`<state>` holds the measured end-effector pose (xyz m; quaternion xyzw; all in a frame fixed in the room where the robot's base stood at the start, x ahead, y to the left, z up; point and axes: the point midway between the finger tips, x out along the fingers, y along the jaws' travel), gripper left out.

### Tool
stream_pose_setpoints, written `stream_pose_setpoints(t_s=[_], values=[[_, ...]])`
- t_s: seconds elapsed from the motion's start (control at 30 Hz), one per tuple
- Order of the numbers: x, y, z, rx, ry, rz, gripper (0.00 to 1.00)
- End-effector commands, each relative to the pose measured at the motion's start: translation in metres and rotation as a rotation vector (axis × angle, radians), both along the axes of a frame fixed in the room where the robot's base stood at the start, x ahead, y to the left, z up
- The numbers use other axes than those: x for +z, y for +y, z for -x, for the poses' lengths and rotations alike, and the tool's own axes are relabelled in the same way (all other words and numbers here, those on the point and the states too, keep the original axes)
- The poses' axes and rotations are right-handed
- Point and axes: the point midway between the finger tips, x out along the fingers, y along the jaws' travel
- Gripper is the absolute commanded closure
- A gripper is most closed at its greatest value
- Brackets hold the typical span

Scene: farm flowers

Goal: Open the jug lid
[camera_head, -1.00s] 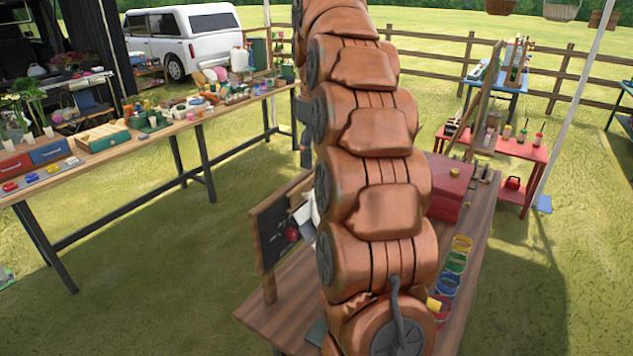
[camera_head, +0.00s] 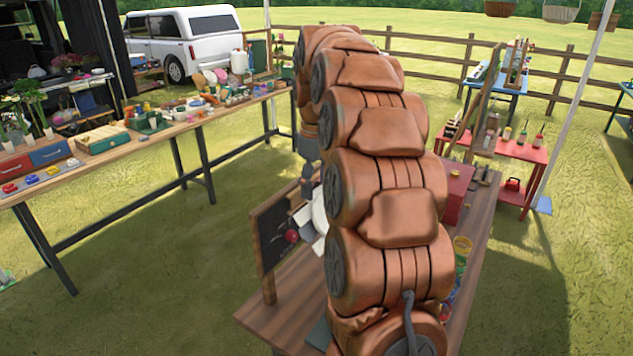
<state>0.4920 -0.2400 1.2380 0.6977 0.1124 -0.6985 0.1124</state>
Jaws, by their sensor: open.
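My gripper (camera_head: 307,183) points down beside the chalkboard on the near wooden table, partly hidden by my arm. Its dark fingers are small in view, and it appears open and empty. A white object (camera_head: 319,212) shows just below it, between the chalkboard and my arm. I cannot tell whether this is the jug, and no lid can be made out on it. A white jug-like container (camera_head: 239,61) also stands at the far end of the long table on the left. Whether its lid is open is too small to tell.
The chalkboard (camera_head: 270,238) with a red round thing (camera_head: 291,236) stands at the near table's (camera_head: 283,290) left edge. A red box (camera_head: 457,192) and coloured pots (camera_head: 462,246) are right of my arm. Grass lies open between this table and the long table (camera_head: 107,158).

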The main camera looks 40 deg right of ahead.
Motion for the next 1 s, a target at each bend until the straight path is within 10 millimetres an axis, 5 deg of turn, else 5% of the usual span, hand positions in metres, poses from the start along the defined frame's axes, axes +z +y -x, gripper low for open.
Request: stream_pose_setpoints(t_s=[0.43,1.0], values=[[-0.0043,0.0000,-0.0001,0.000,-0.001,0.001,0.33],[-0.0045,0.0002,0.0001,0.000,-0.001,0.000,0.93]])
